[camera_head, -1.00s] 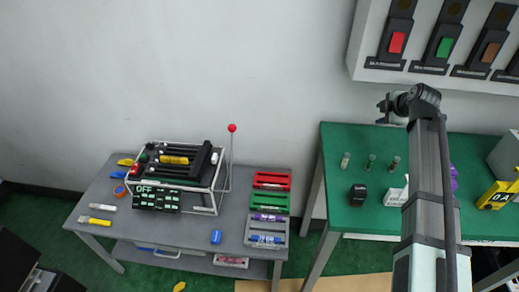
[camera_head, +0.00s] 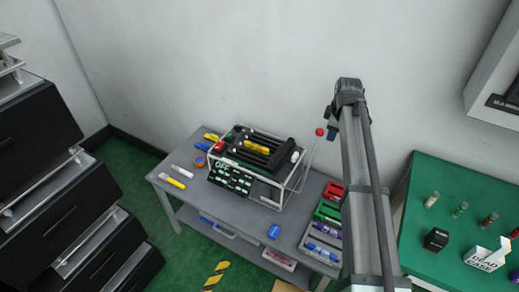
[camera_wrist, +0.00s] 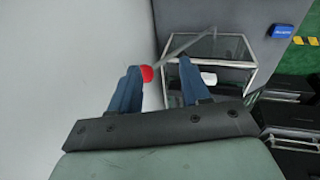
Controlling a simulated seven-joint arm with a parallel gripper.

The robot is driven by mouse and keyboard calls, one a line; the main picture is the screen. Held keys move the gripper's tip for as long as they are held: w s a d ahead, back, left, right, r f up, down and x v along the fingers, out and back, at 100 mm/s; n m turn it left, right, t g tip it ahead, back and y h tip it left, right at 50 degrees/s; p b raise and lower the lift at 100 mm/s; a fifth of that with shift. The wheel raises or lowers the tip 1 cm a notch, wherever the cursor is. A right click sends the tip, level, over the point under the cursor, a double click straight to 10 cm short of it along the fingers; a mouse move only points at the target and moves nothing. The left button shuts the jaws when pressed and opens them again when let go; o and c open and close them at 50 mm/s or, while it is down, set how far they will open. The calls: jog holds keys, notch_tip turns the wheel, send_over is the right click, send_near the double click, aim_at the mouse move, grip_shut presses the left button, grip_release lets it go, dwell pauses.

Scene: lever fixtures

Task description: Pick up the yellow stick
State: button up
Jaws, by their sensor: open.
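A yellow stick-like piece (camera_head: 256,147) lies across the black bars of the fixture on the grey table. A yellow-and-white stick (camera_head: 172,181) lies at the table's left front edge, and a small yellow piece (camera_head: 211,137) lies at the back left. I cannot tell which one is the task's stick. My gripper (camera_head: 331,128) is up near the fixture's right end, right of these pieces. In the wrist view, its blue fingers (camera_wrist: 159,68) are apart and hold nothing. The lever's red knob (camera_wrist: 147,74) appears beside the left finger; its depth is unclear.
The lever with the red knob (camera_head: 319,132) rises at the fixture's right. Red, green and grey trays (camera_head: 331,212) sit at the grey table's right. A green table (camera_head: 440,205) stands right, and dark open drawers (camera_head: 60,205) stand left. The wall is close behind.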

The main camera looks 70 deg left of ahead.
jog(key=s+a+r+h, duration=0.1)
jog(key=s+a, duration=0.3)
jog(key=s, duration=0.3)
jog(key=s+a+h, duration=0.1)
jog(key=s+a, duration=0.4)
jog(key=s, duration=0.1)
jog(key=m+g+h, duration=0.1)
send_over(256, 145)
jog(key=f, duration=0.7)
jog(key=shift+w+d+f, duration=0.15)
jog(key=shift+w+f, duration=0.05)
jog(key=shift+s+f, duration=0.15)
jog(key=shift+f, duration=2.6)
jog(key=shift+f, duration=0.25)
jog(key=shift+c, duration=0.3)
grip_shut()
